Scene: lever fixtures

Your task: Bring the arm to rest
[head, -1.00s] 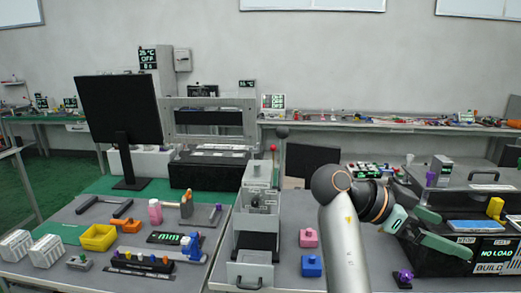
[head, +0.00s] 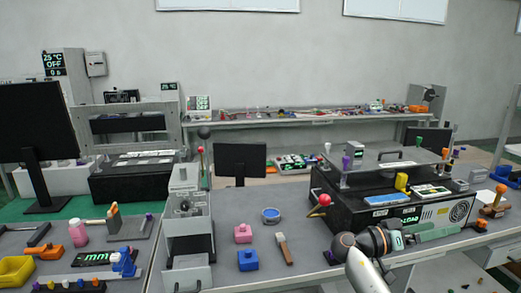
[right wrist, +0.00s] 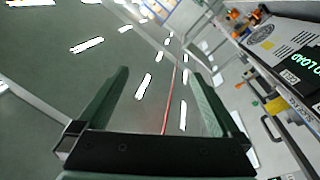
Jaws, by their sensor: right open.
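My right arm comes in from the bottom of the head view. My left gripper is not in view.
A black monitor (head: 38,122) is at far left.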

